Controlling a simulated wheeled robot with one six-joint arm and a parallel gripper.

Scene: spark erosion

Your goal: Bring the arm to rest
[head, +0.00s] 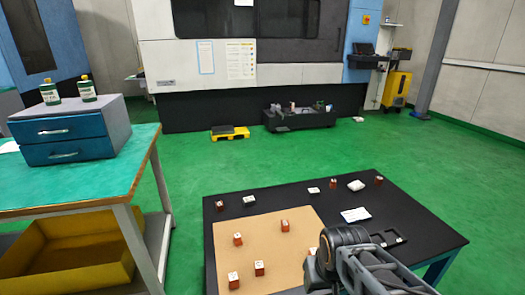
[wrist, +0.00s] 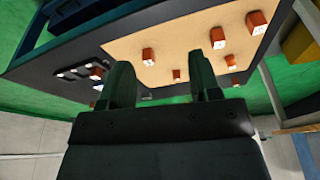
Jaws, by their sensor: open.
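My arm (head: 350,262) reaches in from the lower right of the head view, over the right front part of the black table (head: 440,232). In the wrist view my gripper (wrist: 163,80) is open, with its two dark fingers apart. No object is held between the fingers. Small orange-brown blocks with pale tops stand beyond them on a tan board (wrist: 190,38). The fingertips look clear of the blocks and the table.
The tan board (head: 262,235) bears several blocks; others stand along the table's back edge. A dark tray (head: 388,239) lies near my arm, beside a white card (head: 356,215). A teal bench (head: 60,185) stands at left.

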